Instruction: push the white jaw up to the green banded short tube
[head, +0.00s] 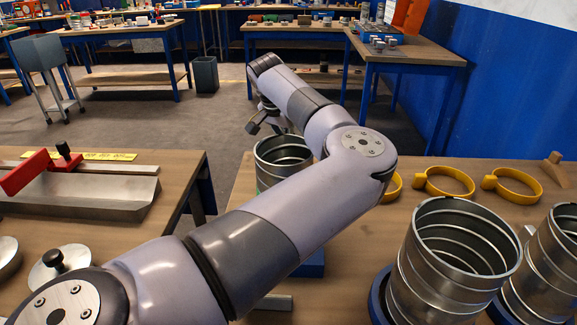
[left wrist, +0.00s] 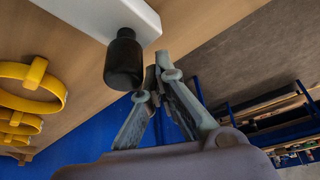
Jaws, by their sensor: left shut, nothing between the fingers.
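A short metal tube (head: 282,152) stands on the right bench, with a hint of green low on its left side; my left arm covers much of it. In the left wrist view a white block (left wrist: 108,14), which looks like the white jaw, carries a black cylindrical knob (left wrist: 124,62). My left gripper (left wrist: 158,72) has its fingertips together and empty, close beside the knob; I cannot tell whether they touch. In the head view the left gripper (head: 268,122) is partly hidden at the tube's far side. The right gripper is not in view.
Two taller spiral tubes (head: 450,262) stand at the front right in blue rings. Yellow clamp rings (head: 446,183) lie behind them and also show in the left wrist view (left wrist: 32,88). A gap separates the benches.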

